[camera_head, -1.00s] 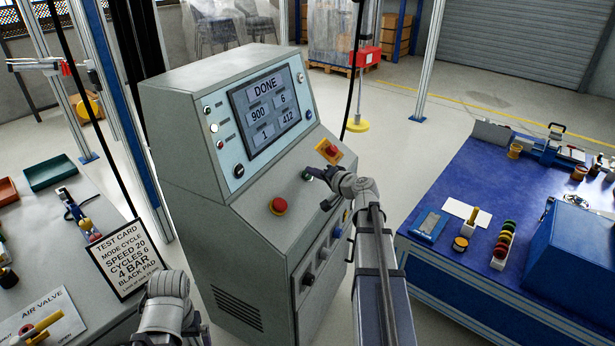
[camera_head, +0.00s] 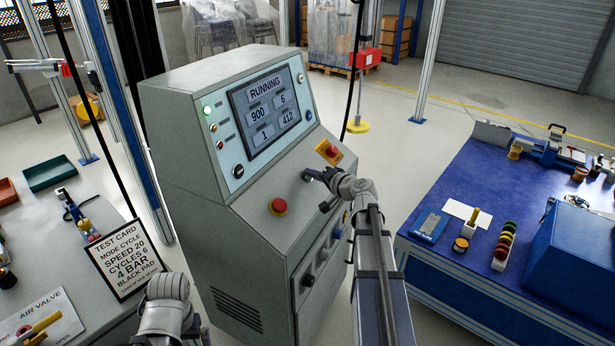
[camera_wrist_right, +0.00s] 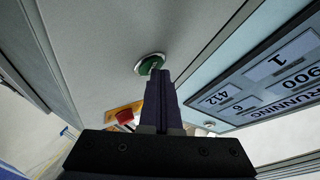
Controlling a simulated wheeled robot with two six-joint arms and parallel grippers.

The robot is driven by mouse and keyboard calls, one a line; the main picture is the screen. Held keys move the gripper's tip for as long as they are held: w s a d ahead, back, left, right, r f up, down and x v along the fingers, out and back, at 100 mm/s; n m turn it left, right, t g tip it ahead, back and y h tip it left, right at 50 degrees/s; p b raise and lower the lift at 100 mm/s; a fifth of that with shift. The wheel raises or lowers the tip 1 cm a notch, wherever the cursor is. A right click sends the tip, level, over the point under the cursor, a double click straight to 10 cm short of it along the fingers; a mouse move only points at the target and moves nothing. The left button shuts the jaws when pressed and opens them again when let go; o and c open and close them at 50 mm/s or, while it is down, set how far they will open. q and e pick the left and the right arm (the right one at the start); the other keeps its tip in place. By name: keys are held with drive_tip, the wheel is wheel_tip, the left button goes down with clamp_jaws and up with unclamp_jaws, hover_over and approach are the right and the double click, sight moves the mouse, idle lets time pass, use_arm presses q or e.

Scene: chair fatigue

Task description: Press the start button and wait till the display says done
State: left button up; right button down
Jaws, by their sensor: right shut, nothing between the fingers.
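The display (camera_head: 270,108) on the grey control cabinet reads RUNNING, with 900, 6, 1 and 412 below. The display also shows upside down in the right wrist view (camera_wrist_right: 268,84). The green start button (camera_wrist_right: 150,64) is in the right wrist view, right at the tips of my right gripper (camera_wrist_right: 160,76). The fingertips overlap the button's lower edge; I cannot tell whether they press it. In the head view my right gripper (camera_head: 312,176) is shut and empty at the sloped panel and hides the button. My left arm shows at the bottom left, but its fingers are out of view.
A red mushroom button (camera_head: 278,206) sits on the panel left of my right gripper, and a red knob on a yellow plate (camera_head: 329,152) sits behind it. A blue bench (camera_head: 465,190) stands to the right.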

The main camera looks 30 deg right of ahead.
drive_tip(key=shift+r, duration=0.15)
drive_tip(key=shift+s+d+r+p, duration=0.3)
drive_tip(key=shift+r+p, duration=0.2)
drive_tip(key=shift+p, duration=0.2)
drive_tip(key=shift+r, duration=0.1)
drive_tip(key=s+r+p, duration=0.1)
drive_tip(key=r+p, duration=0.1)
drive_tip(key=s+d+r+p, duration=0.1)
drive_tip(key=r+p, duration=0.1)
drive_tip(key=shift+s+d, duration=0.15)
drive_tip(key=shift+d, duration=0.05)
idle(1.0)
